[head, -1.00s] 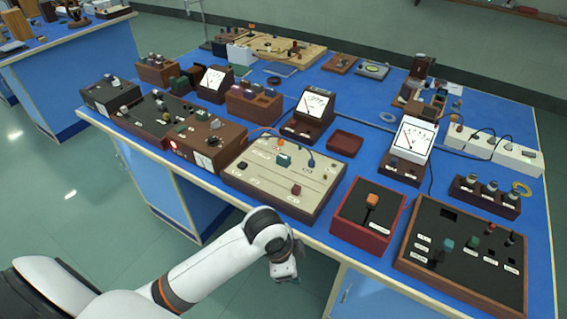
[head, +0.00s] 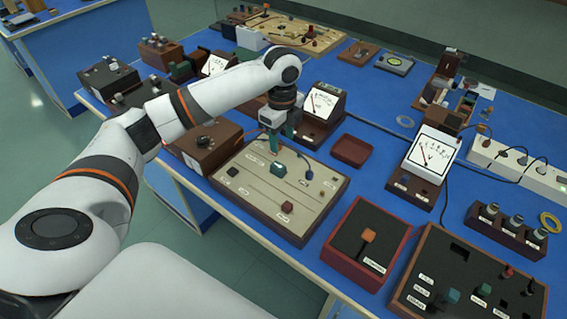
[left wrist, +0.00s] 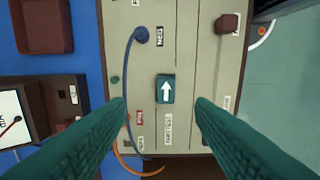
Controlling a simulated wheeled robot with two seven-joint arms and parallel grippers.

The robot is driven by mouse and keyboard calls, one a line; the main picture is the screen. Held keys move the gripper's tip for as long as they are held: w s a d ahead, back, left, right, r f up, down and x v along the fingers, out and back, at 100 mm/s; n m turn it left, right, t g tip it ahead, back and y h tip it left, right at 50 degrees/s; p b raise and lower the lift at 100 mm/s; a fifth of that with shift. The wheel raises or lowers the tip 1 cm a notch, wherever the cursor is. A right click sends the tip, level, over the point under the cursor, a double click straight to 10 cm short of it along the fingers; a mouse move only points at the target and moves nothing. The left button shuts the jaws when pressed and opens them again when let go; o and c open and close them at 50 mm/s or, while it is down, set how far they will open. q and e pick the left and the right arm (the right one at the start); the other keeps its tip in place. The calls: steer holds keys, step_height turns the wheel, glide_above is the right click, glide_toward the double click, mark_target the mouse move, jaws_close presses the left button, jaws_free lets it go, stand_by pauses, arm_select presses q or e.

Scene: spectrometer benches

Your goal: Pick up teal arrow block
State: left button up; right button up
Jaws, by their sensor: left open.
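The teal arrow block (head: 277,169) sits on the cream panel board (head: 243,193) in the head view. In the left wrist view the block (left wrist: 166,89) shows a white arrow on its top face, on the cream board (left wrist: 186,20). My left gripper (head: 281,146) is above the board, over or just behind the block. In the left wrist view its two teal fingers (left wrist: 160,112) are spread apart with nothing between them, and the block appears between and beyond their tips. I cannot tell the exact height gap. My right gripper is not in view.
A blue wire (left wrist: 127,75) arcs across the board beside the block, and an orange wire (left wrist: 125,160) lies near it. A dark red knob block (head: 287,207) stands on the board. A meter (head: 320,105) stands behind, and an empty red tray (head: 351,150) lies right of the board.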

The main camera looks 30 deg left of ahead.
arm_select(q)
glide_above(278, 166)
steer(key=f, duration=0.4)
steer(key=shift+w+d, duration=0.2)
steer(key=shift+d, duration=0.15)
steer(key=shift+w+f, duration=0.1)
steer(key=shift+f, duration=0.35)
steer(key=f, duration=0.1)
steer(key=p, duration=0.1)
steer(key=f, duration=0.1)
steer(key=shift+s+a+f, duration=0.25)
steer(key=shift+a+f, duration=0.05)
steer(key=shift+a, duration=0.05)
step_height(278, 166, down, 2)
steer(key=shift+a+f+p, duration=0.1)
steer(key=shift+p, duration=0.25)
steer(key=shift+f, duration=0.25)
jaws_close()
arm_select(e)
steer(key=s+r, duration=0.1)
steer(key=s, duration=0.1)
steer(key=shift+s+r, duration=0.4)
